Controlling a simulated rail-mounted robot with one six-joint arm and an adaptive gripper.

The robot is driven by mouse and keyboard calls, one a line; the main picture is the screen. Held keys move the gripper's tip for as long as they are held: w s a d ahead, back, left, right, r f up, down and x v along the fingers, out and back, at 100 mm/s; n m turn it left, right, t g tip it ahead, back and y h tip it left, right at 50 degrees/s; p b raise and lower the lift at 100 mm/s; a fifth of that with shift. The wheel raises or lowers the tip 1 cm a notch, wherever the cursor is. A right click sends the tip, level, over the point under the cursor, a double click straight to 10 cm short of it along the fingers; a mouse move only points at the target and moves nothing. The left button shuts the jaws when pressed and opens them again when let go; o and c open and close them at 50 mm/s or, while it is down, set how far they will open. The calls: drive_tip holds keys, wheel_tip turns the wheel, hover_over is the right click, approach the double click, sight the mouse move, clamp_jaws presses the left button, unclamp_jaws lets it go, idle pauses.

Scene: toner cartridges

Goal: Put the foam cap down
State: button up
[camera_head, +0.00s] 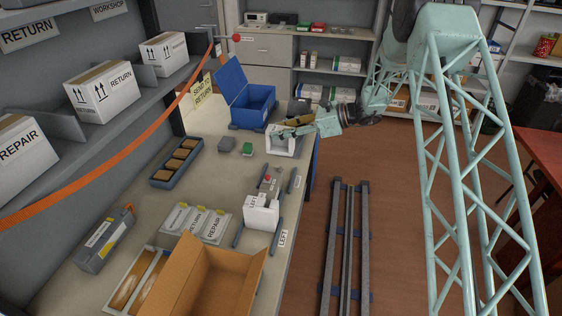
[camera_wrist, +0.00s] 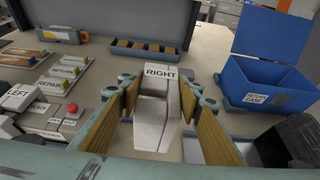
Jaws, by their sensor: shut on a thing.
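A white foam cap (camera_head: 277,146) marked RIGHT is held at the right edge of the bench, just in front of the blue case. In the wrist view this foam cap (camera_wrist: 158,112) stands upright between the brown pads of my gripper (camera_wrist: 160,92), label towards the far side. My gripper (camera_head: 287,132) is shut on it, reaching in from the right. I cannot tell whether the cap's underside touches the bench. A second white foam cap (camera_head: 262,214), marked LEFT, sits in the fixture nearer the front; part of it shows at the left in the wrist view (camera_wrist: 18,97).
The open blue case (camera_head: 254,108) stands behind my gripper. A tray with brown blocks (camera_head: 176,163), labelled plates (camera_head: 196,222), a grey-orange cartridge (camera_head: 104,243) and an open cardboard box (camera_head: 205,280) occupy the bench. A red button (camera_wrist: 71,109) is beside the LEFT cap. The middle bench is partly clear.

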sight(287, 148)
drive_tip(key=shift+f, duration=2.9)
drive_tip(key=shift+f+b, duration=0.4)
drive_tip(key=shift+f, duration=1.5)
drive_tip(key=shift+f, duration=0.15)
drive_tip(key=o, duration=0.7)
drive_tip(key=shift+o, duration=0.2)
drive_tip(key=shift+r, duration=0.2)
drive_tip(key=v, duration=1.2)
drive_tip(key=shift+p, duration=0.35)
